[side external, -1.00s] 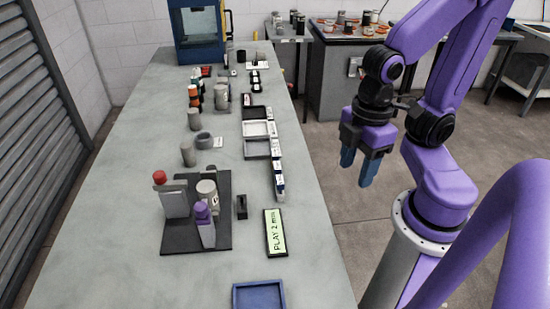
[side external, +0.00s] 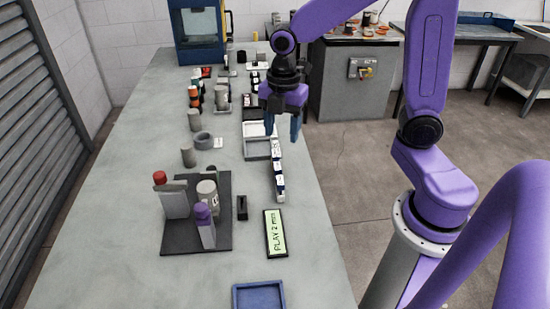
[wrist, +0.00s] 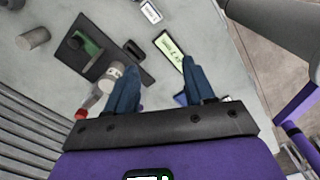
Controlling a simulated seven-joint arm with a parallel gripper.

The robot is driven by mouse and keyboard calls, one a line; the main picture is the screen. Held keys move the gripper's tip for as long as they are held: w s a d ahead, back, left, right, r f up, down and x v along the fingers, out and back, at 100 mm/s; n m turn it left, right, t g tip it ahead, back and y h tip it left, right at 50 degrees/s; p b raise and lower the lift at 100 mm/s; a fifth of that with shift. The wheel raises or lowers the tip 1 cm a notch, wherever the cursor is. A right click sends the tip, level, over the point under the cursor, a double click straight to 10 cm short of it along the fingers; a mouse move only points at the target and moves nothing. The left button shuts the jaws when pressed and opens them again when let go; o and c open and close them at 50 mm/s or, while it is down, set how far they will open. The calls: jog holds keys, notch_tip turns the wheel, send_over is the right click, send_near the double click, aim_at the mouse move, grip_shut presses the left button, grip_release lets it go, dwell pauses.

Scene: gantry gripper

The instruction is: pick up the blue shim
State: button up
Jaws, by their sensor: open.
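I cannot pick out a blue shim with certainty in either view. A row of small blocks with white labels (side external: 279,172) runs along the table's right side; some have dark blue parts, too small to tell apart. My gripper (side external: 281,124) is above the table's right edge, over the shallow trays, with its blue fingers pointing down. In the wrist view my gripper (wrist: 158,65) has its two blue fingers spread apart, with nothing held between them.
A dark fixture mat (side external: 222,242) carries upright parts, one with a red cap and one purple. A display reading "PLAY 2 mm" (side external: 274,233) lies right of it. A blue tray (side external: 258,286) sits at the front. Pale grey trays (side external: 257,149) lie near my gripper.

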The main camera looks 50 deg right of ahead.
aim_at(275, 153)
jog(key=w+d+f+n, duration=0.4)
jog(key=w+d+n, duration=0.2)
jog(key=w+d, duration=0.55)
jog(key=f, duration=1.6)
jog(key=shift+s+a+f, duration=0.1)
jog(key=shift+s+f, duration=0.2)
jog(key=c, duration=1)
jog(key=shift+r, duration=0.2)
